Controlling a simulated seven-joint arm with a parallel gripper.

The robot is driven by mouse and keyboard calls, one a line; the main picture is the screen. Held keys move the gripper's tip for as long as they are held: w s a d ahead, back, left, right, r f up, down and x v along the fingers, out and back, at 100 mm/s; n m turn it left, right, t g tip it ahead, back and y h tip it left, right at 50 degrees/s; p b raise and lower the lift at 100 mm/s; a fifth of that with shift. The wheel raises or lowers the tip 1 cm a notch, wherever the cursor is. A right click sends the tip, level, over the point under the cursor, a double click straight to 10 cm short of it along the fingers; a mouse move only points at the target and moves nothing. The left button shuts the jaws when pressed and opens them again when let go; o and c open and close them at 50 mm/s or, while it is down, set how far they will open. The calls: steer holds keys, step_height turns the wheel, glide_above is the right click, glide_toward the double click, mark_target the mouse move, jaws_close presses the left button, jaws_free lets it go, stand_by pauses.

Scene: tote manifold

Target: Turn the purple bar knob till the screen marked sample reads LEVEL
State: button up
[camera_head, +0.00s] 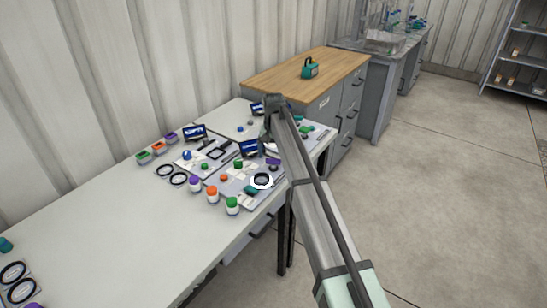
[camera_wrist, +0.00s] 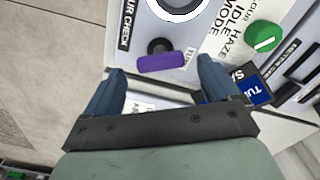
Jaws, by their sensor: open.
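The purple bar knob (camera_wrist: 162,62) lies roughly level across the wrist view, beside a dark round part. In the head view a small purple shape (camera_head: 273,161) beside my arm appears to be this knob. My gripper (camera_wrist: 160,68) is open, with one blue finger on each side of the knob; I cannot tell whether either touches it. A blue screen (camera_wrist: 257,88) at the right of the wrist view shows only "TU", beside a label starting "SA". It appears to be the screen (camera_head: 249,148) left of the knob in the head view, where its text is unreadable.
A green knob (camera_wrist: 264,37) sits near the "IDLE HAZE MODE" label. A white-rimmed dark ring (camera_head: 262,181) lies close to the purple knob. Several jars, including a green-lidded one (camera_head: 232,205), line the front of the white table (camera_head: 120,235). Its left part is mostly clear.

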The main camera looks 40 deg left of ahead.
mark_target(273, 164)
steer(key=shift+f, duration=1.1)
steer(key=c, duration=1.1)
